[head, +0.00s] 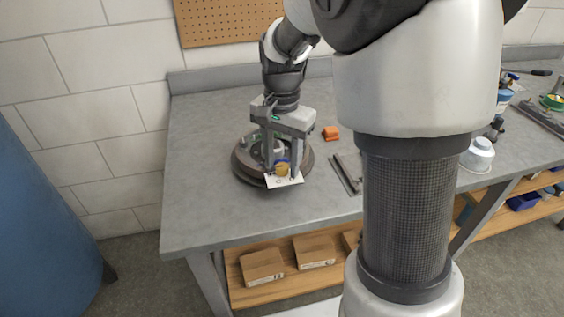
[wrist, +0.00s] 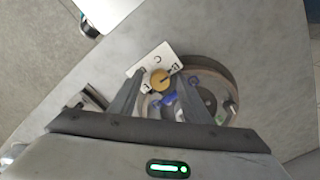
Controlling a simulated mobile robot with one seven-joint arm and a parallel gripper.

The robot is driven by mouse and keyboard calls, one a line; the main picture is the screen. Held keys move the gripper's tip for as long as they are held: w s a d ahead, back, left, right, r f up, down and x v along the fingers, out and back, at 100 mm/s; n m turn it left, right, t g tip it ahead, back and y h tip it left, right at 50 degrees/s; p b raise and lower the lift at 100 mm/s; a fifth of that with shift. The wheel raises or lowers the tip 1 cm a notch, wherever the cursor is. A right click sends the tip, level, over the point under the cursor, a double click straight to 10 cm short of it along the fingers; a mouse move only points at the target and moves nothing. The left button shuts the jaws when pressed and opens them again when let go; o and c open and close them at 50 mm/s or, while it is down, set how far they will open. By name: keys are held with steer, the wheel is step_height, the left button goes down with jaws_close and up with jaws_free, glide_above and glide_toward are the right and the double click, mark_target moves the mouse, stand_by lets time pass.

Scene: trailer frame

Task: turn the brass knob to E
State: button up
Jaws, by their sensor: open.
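The brass knob (wrist: 160,80) is round and yellow with a dark pointer line that points to the right in the wrist view. It sits on a white plate (wrist: 148,62) with dark letters around it, too small to read surely. In the head view the knob (head: 282,169) shows at the front of a round dark drum (head: 241,168). My gripper (wrist: 160,75) is open, with one finger on each side of the knob. Gaps seem to show between fingers and knob; contact cannot be told. It also shows in the head view (head: 283,174).
A blue part (wrist: 168,99) lies just behind the knob between my fingers. The drum stands on a grey bench (head: 210,215). The bench left of the drum is clear.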

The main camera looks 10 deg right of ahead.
steer(key=c, duration=1)
steer(key=shift+c, duration=0.2)
